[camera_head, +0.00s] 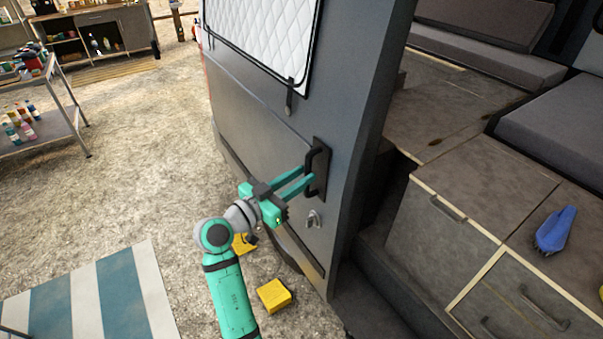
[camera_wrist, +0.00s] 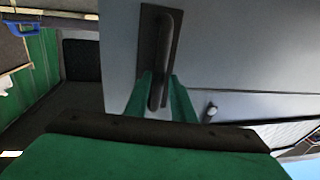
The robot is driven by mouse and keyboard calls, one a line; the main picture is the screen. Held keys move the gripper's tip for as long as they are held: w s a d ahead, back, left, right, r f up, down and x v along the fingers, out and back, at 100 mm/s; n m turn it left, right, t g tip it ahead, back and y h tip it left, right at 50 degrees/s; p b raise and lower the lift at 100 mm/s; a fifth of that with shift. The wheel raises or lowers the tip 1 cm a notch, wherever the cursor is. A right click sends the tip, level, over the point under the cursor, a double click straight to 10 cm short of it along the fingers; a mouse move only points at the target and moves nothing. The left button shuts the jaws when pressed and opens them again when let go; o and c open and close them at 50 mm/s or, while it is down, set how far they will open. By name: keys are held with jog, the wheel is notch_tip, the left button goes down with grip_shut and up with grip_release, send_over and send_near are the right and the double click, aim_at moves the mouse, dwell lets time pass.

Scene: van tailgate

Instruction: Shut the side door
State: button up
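The side door (camera_head: 265,115) is a grey panel with a quilted white window cover, standing open beside the van's interior. Its dark upright handle (camera_head: 318,170) is near the door's edge. My gripper (camera_head: 306,181) is at the handle, its two green fingers reaching in from the left. In the wrist view the handle (camera_wrist: 163,50) runs down between the two fingertips (camera_wrist: 161,88), one on each side. The fingers are parted by about the bar's width; whether they press on it I cannot tell. A small lock fitting (camera_head: 315,219) sits below the handle.
Right of the door is the van's interior with wooden drawers (camera_head: 440,235), grey cushions (camera_head: 555,130) and a blue object (camera_head: 555,230). Yellow blocks (camera_head: 273,295) lie on the ground by the door. A striped mat (camera_head: 95,300) and a shelf cart (camera_head: 45,130) are at left; gravel between is clear.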

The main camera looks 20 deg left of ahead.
jog(key=shift+x, duration=1.15)
grip_shut()
jog(key=shift+s+d, duration=0.1)
